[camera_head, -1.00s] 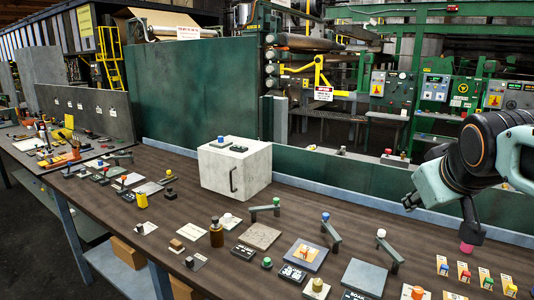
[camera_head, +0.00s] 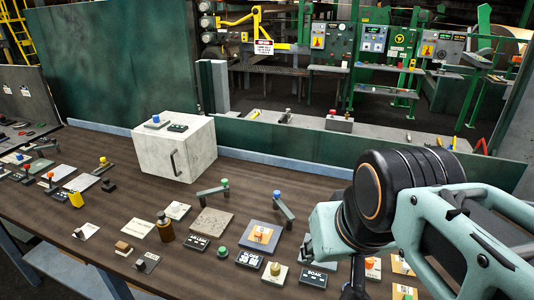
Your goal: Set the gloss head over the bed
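A blue-knobbed grey swing arm (camera_head: 284,209) slants beside a blue-grey plate (camera_head: 250,243) with an orange-and-white card (camera_head: 262,235) on it. I take these for the gloss head and bed, since a dark label (camera_head: 249,260) in front seems to read "gloss", though it is small. The swing arm lies to the right of the plate, not across it. My gripper (camera_head: 355,278) shows only as a dark part below my wrist at the bottom edge. It is right of the plate and apart from it; its fingertips are out of sight.
A green-knobbed swing arm (camera_head: 213,189) lies behind a tan plate (camera_head: 212,221). A white box (camera_head: 177,148) stands at the back. My arm hides the table's right part. Bare wood (camera_head: 120,190) shows left of centre.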

